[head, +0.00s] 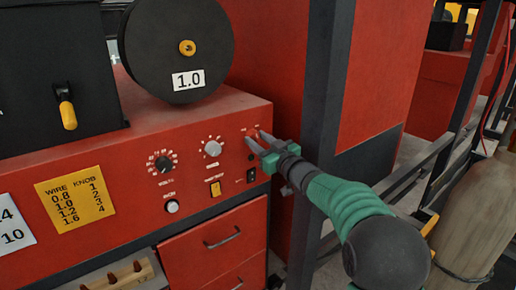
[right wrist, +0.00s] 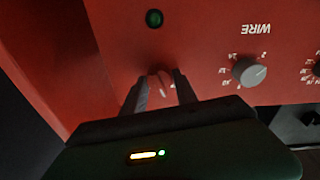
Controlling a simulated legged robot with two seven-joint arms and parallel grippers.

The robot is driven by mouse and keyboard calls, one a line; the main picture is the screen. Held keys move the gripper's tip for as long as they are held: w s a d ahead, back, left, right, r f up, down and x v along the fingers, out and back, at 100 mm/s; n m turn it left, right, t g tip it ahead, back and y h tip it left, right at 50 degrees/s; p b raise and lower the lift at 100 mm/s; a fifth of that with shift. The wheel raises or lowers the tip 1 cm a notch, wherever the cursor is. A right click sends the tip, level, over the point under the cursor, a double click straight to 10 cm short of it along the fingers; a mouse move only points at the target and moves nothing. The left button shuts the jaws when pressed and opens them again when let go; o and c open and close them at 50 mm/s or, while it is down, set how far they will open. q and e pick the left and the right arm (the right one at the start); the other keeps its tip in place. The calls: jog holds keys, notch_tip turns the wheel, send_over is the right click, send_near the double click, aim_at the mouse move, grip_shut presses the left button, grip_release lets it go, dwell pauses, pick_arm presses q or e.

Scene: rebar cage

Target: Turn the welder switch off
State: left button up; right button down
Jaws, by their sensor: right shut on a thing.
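The red welder panel (head: 120,165) fills the left and middle of the head view. My right gripper (head: 257,138) reaches in from the right to the panel's upper right corner. In the right wrist view its two fingers (right wrist: 160,77) stand on either side of a small rotary switch (right wrist: 160,85) and are shut on it. My left gripper is not in view.
A grey wire knob (head: 212,148) and a black knob (head: 163,163) sit left of my gripper. Below are a yellow rocker (head: 215,188) and a small black switch (head: 251,175). A black spool (head: 178,60) stands on top. A dark post (head: 318,110) is close behind my arm.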

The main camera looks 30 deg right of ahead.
jog(key=shift+f+n+y+b, duration=0.25)
jog(key=shift+n+b, duration=0.5)
jog(key=shift+n, duration=0.6)
jog(key=shift+f+n+y+b, duration=0.2)
jog(key=shift+n+b, duration=0.5)
jog(key=shift+n, duration=0.65)
jog(key=shift+r, duration=0.1)
jog(key=c, duration=1.2)
grip_release()
jog(key=shift+o, duration=1.2)
jog(key=shift+w+d+r, duration=0.1)
jog(key=shift+w, duration=0.05)
jog(key=s+d+f+b, duration=0.1)
jog(key=s+b, duration=0.2)
jog(key=s, duration=1.3)
jog(key=shift+s+d+f, duration=0.2)
jog(key=shift+s+f, duration=0.15)
jog(key=shift+f, duration=0.05)
